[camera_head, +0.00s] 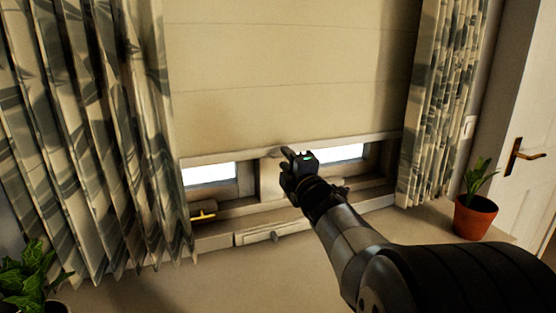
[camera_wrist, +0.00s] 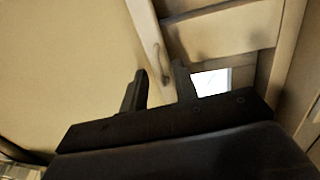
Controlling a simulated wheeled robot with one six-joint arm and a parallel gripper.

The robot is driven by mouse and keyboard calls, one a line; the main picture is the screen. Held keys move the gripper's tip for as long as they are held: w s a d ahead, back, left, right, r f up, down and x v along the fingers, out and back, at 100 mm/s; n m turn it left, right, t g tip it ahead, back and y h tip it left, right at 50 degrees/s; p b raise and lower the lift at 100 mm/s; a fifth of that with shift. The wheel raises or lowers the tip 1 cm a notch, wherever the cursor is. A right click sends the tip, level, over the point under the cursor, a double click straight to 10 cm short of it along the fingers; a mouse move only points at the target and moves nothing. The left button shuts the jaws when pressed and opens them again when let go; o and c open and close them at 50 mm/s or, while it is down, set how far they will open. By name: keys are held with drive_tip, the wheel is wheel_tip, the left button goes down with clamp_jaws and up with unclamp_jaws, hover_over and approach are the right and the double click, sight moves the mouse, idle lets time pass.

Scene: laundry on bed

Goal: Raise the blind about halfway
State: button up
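The cream blind (camera_head: 290,60) hangs over most of the window, and bright glass shows below its bottom bar (camera_head: 350,138). A small pull tab (camera_head: 277,152) sits near the middle of that bar. My gripper (camera_head: 286,157) is at the bar, right by the tab. In the wrist view the blind (camera_wrist: 65,60) fills the left side and the bar runs steeply down the middle. The two dark fingers of my gripper (camera_wrist: 160,88) stand apart, with the tab (camera_wrist: 165,70) showing in the gap between their tips. No grip on it is visible.
Patterned curtains hang at the left (camera_head: 85,120) and right (camera_head: 440,100) of the window. A potted plant (camera_head: 475,212) stands on the right of the sill and another plant (camera_head: 30,275) at lower left. A white door (camera_head: 520,130) is at far right.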

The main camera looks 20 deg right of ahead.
drive_tip(key=shift+w, duration=0.55)
drive_tip(key=shift+c, duration=0.6)
clamp_jaws()
